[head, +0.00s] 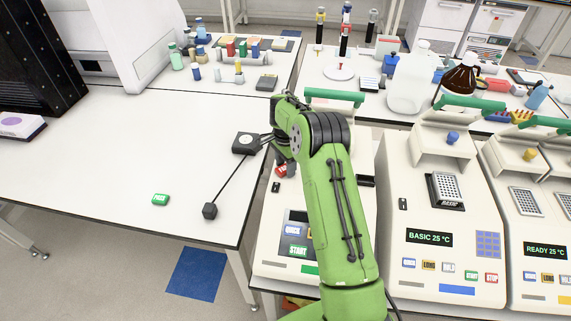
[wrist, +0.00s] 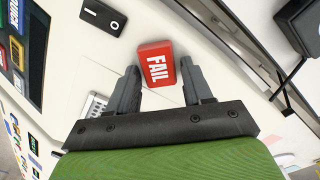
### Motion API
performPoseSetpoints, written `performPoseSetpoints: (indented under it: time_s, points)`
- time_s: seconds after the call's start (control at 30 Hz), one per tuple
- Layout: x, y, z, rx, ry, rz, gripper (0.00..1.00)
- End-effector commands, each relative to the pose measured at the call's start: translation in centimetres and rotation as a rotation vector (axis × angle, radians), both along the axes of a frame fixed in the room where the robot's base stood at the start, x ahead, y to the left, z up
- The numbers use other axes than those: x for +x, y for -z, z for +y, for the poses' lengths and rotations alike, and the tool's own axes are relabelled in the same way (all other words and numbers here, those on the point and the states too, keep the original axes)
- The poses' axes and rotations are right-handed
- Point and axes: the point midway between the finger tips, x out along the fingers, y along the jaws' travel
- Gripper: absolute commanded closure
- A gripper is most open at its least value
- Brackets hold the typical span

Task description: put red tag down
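The red tag (wrist: 157,63), marked FAIL in white, is in the middle of the wrist view, over the pale casing of the leftmost thermal cycler. In the head view a small part of the red tag (head: 281,171) shows beside my arm. My gripper (wrist: 160,70) has one finger on each side of the tag's lower half. The fingers stand apart, and a narrow gap seems to show beside the tag. In the head view my arm hides most of my gripper and much of this cycler (head: 270,254).
A green tag (head: 160,199) lies on the left white table (head: 100,150). A black box (head: 246,143) with a cable and a small black block (head: 210,211) are near the cycler. More thermal cyclers (head: 440,220) stand to the right. The left table's middle is mostly clear.

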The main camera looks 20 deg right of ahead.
Motion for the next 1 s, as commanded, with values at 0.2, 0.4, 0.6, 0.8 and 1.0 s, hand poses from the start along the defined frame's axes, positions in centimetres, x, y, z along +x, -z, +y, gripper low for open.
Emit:
performPoseSetpoints:
  time_s: [0.2, 0.4, 0.6, 0.8, 1.0]
  points:
    - [0.0, -0.1, 0.0, 0.0, 0.0, 0.0, 0.37]
    - [0.0, -0.8, 0.0, -0.001, 0.0, -0.001, 0.37]
    - [0.2, -5.5, 0.0, -0.004, 0.001, -0.007, 0.37]
    - [0.1, -10.5, 0.0, -0.002, 0.0, -0.004, 0.37]
    - [-0.1, -12.9, 0.1, -0.003, -0.01, -0.005, 0.37]
